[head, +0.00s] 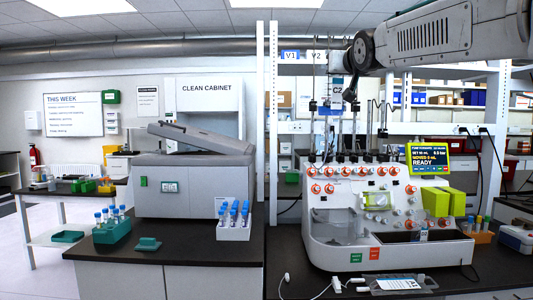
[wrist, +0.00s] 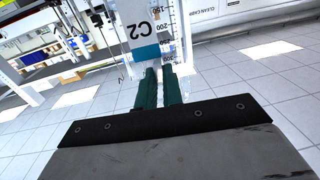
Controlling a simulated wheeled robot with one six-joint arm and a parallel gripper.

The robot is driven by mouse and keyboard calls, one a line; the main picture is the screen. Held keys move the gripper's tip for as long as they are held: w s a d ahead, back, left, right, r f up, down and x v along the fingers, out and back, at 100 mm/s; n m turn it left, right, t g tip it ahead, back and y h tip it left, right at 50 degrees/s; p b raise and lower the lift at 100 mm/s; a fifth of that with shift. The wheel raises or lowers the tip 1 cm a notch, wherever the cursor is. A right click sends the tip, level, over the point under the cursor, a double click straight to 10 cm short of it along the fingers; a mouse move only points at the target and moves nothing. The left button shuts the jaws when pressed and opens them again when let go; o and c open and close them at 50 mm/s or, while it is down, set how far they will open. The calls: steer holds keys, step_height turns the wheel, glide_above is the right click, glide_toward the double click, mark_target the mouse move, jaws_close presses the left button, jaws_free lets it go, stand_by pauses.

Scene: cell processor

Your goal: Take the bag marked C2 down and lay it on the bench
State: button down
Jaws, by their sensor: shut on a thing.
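The bag marked C2 (head: 336,93) is upright in the head view, above the back of the white machine and below the V1 and V2 labels. In the wrist view the clear bag (wrist: 150,28) shows its C2 label, a volume scale and a blue-green band, just beyond the fingertips. My gripper (wrist: 159,72) has its green fingers close together, shut on the bag at the banded end. In the head view my arm partly covers this spot, and I cannot tell if the bag still touches a hook. The dark bench (head: 210,278) is below.
The white machine (head: 385,205) with orange-ringed knobs and a READY screen (head: 428,158) stands under the bag. Another clear bag (head: 400,284) lies on the bench front with tubing. A white post (head: 272,120) rises beside the machine.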

steer(key=w+d+f, duration=0.1)
steer(key=w+f, duration=0.2)
steer(key=f, duration=1)
steer(key=w+f, duration=0.4)
steer(key=f, duration=1)
steer(key=w+d+f, duration=0.1)
steer(key=w+f, duration=0.2)
steer(key=f, duration=1)
steer(key=s+d+f, duration=0.1)
steer(key=s+f, duration=0.2)
steer(key=f, duration=0.5)
steer(key=s+d+f, duration=0.1)
steer(key=s+f, duration=0.2)
steer(key=f, duration=0.6)
steer(key=s+d+f+m+h, duration=0.1)
steer(key=s+d+f, duration=0.1)
steer(key=s+f, duration=1.7)
steer(key=shift+d+f+h, duration=0.15)
steer(key=shift+d+h, duration=0.15)
steer(key=shift+d, duration=0.05)
steer(key=shift+w, duration=0.1)
